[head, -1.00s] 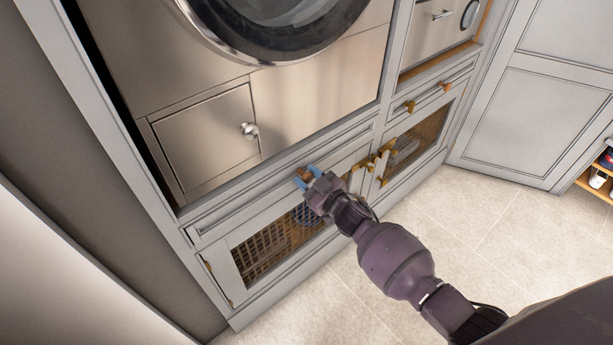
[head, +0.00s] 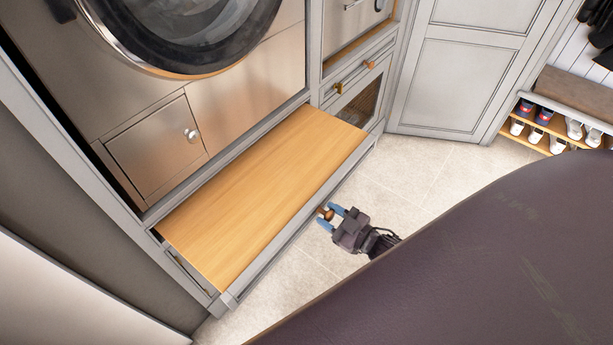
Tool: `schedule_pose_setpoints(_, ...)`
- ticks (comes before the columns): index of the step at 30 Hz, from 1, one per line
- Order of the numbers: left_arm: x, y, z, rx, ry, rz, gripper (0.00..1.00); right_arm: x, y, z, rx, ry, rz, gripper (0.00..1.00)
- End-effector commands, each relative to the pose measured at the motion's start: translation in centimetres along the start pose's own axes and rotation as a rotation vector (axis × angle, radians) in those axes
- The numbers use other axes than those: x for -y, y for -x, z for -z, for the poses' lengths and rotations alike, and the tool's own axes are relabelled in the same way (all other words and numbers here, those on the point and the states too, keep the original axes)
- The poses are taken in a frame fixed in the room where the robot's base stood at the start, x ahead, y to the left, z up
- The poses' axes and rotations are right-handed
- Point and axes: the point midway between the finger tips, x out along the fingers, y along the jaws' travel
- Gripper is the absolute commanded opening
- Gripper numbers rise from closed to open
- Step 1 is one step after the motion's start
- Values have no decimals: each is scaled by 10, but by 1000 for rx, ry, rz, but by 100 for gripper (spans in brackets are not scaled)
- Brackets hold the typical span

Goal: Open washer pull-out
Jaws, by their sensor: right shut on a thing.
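The washer pull-out (head: 262,190) is a flat wooden board with a grey front edge. It extends out from under the steel washer (head: 240,90). My right gripper (head: 327,219) has blue fingertips and is at the front edge of the pull-out, shut on its small round copper-coloured knob (head: 326,213). The wooden surface is bare. My left gripper is not in view.
The washer's small lower flap (head: 155,150) is shut. Cabinet fronts with brass knobs (head: 338,88) stand to the right. A shoe rack (head: 540,125) is at the far right. The tiled floor (head: 400,190) is clear. My large dark arm part covers the lower right.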

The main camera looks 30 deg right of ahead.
Motion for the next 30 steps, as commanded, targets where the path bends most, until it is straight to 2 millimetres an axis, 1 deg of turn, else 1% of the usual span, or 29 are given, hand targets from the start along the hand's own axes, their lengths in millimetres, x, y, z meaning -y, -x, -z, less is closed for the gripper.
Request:
schedule_pose_setpoints(1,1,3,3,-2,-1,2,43,-1,15,2,2,1,-1,0)
schedule_pose_setpoints(3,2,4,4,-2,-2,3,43,-1,30,1,2,0,-1,0)
schedule_pose_setpoints(6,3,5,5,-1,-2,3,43,0,48,1,2,0,0,0)
schedule_pose_setpoints(10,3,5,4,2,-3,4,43,0,64,0,2,0,0,0)
schedule_pose_setpoints(16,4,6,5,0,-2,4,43,0,74,0,1,0,0,0)
schedule_pose_setpoints(26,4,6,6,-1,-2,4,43,0,75,-1,1,0,1,0)
schedule_pose_setpoints(27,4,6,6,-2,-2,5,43,0,75,-1,1,0,1,42)
schedule_pose_setpoints(29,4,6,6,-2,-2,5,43,0,75,-1,1,0,1,51)
schedule_pose_setpoints(30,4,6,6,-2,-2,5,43,0,75,-1,1,0,0,57)
